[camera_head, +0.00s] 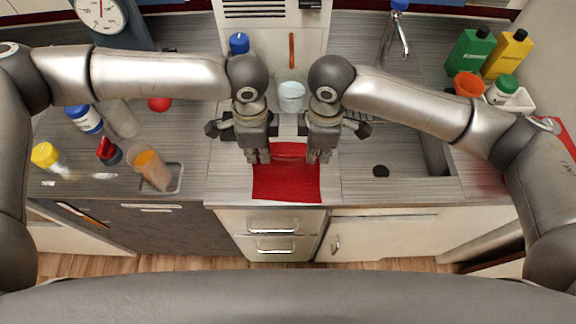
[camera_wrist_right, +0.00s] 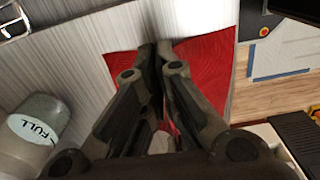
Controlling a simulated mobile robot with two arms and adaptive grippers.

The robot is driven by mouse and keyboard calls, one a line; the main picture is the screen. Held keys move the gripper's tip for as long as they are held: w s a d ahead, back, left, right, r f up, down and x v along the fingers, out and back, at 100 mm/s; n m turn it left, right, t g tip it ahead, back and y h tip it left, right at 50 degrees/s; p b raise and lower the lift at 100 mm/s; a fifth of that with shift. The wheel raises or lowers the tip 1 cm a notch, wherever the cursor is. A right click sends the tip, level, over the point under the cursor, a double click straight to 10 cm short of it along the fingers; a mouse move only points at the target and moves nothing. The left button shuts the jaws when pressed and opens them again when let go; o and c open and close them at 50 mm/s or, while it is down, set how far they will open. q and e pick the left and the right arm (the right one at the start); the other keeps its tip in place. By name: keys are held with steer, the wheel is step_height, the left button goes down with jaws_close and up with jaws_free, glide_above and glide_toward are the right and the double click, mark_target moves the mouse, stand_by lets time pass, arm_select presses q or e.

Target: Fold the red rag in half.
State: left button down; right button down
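The red rag (camera_head: 286,186) lies on the counter at its front edge, below and between my grippers. Its far part is creased and looks slightly raised between them. My left gripper (camera_head: 258,158) points down at the rag's far left corner, its fingers close together on the cloth. My right gripper (camera_head: 318,158) is at the far right corner in the same pose. In the right wrist view, the right fingertips (camera_wrist_right: 158,48) meet over the rag (camera_wrist_right: 203,72), and red cloth shows between the fingers. The fingers hide parts of the rag's far edge.
A blue-capped bottle (camera_head: 239,44) is farther back. Bottles and an orange-filled cup (camera_head: 152,169) stand left. A sink (camera_head: 432,150) is right. Drawers lie below the front edge.

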step_height(320, 180, up, 8)
steer(key=p, duration=0.7)
steer(key=shift+w+p, duration=0.15)
steer(key=shift+p, duration=0.2)
steer(key=shift+a+f, duration=0.1)
steer(key=shift+f, duration=0.05)
